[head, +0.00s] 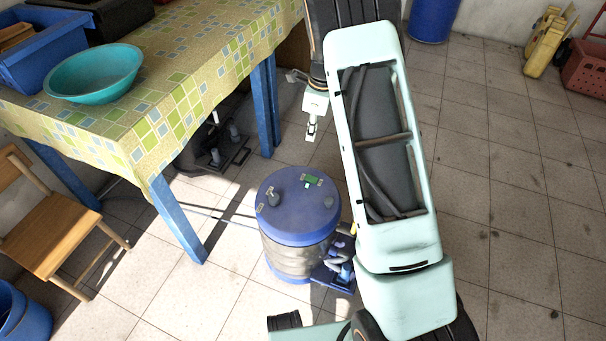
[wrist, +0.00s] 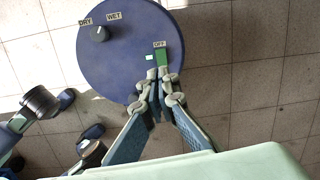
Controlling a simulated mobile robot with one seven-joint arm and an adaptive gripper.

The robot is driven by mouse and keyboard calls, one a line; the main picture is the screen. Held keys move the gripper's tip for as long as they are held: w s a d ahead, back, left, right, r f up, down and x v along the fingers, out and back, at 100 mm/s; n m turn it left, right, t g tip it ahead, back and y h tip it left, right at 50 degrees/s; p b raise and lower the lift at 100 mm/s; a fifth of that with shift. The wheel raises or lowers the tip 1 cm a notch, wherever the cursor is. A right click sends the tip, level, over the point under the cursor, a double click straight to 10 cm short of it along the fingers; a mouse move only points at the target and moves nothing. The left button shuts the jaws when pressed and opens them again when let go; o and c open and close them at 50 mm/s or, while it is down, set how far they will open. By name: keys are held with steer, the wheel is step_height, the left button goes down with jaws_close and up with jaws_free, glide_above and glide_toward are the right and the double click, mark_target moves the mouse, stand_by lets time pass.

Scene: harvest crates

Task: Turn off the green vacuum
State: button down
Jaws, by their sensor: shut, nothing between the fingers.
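The vacuum (head: 300,235) is a drum with a blue lid and a paler body, standing upright on the tiles; only its switch is green. That green switch (head: 312,181) is on the lid, and in the wrist view the switch (wrist: 163,57) sits beside an "OFF" label. A dial (wrist: 100,34) marked DRY and WET is on the lid's left. My gripper (head: 311,138) is shut and empty, pointing down. In the wrist view its fingertips (wrist: 157,75) overlap the switch's near end. The head view shows a gap between tips and lid.
A table (head: 195,85) with a checked cloth stands left of the vacuum, its blue legs close by. A teal bowl (head: 93,74) and a blue crate (head: 40,50) are on it. A wooden chair (head: 60,225) is at left.

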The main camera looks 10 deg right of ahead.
steer(key=m, duration=0.1)
glide_above(309, 177)
steer(key=d, duration=0.2)
step_height(309, 177, down, 4)
steer(key=shift+s+a, duration=0.15)
steer(key=shift+s, duration=0.25)
steer(key=f+b, duration=0.1)
steer(key=f, duration=0.3)
steer(key=a+f+b, duration=0.1)
steer(key=f+b, duration=0.1)
steer(key=f, duration=0.3)
steer(key=w+f+b, duration=0.1)
steer(key=f, duration=0.4)
steer(key=shift+a+b, duration=0.25)
steer(key=shift+b, duration=0.05)
steer(key=shift+a, duration=0.1)
steer(key=shift+a+f+g+h+p, duration=0.15)
steer(key=shift+f+g+h+p, duration=0.15)
steer(key=shift+f+h+p, duration=0.1)
steer(key=shift+s, duration=0.1)
